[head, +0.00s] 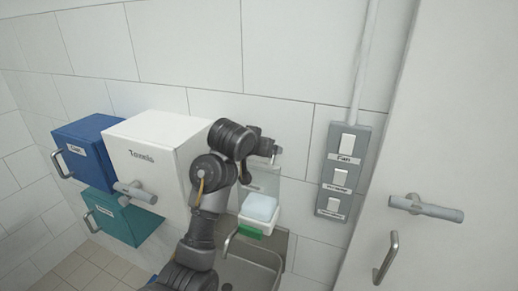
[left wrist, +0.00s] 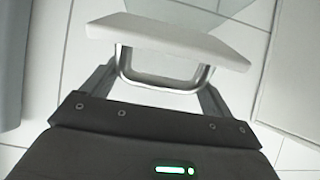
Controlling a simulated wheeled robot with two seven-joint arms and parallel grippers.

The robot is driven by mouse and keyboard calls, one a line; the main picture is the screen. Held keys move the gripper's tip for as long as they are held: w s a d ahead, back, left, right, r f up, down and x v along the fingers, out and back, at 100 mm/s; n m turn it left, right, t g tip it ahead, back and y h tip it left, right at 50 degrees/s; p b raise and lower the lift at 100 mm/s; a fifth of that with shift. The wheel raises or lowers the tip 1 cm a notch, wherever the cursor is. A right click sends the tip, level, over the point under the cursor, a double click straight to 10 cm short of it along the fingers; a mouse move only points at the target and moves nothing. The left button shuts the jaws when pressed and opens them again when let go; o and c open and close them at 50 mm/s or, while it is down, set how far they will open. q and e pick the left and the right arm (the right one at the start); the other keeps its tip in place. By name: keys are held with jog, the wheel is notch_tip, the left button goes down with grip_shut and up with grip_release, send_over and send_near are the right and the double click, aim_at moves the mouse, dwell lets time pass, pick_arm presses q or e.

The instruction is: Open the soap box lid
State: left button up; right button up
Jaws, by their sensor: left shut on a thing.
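The soap box (head: 255,226) is on the tiled wall, with a pale blue block (head: 260,206) showing in its open top and a green part at its front. A pale grey panel (head: 264,180) stands upright behind the block. My left gripper (head: 266,149) is above the box, near the top of that panel. In the left wrist view, its fingers (left wrist: 155,90) are shut on the metal handle (left wrist: 165,84) of a white slab, the lid (left wrist: 170,38). In the head view the lid is mostly hidden by the gripper, so its exact angle is unclear. My right gripper is not in view.
A white box (head: 155,140) with a handle is left of my arm, beside blue (head: 90,135) and teal (head: 115,222) boxes. A switch panel (head: 345,170) is right of the soap box. A metal basin (head: 262,270) is below. A door with handles is far right.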

pick_arm(q)
jog(key=shift+w+d+r, duration=0.1)
jog(key=shift+w, duration=0.05)
dwell(0.4)
jog(key=o, duration=1.2)
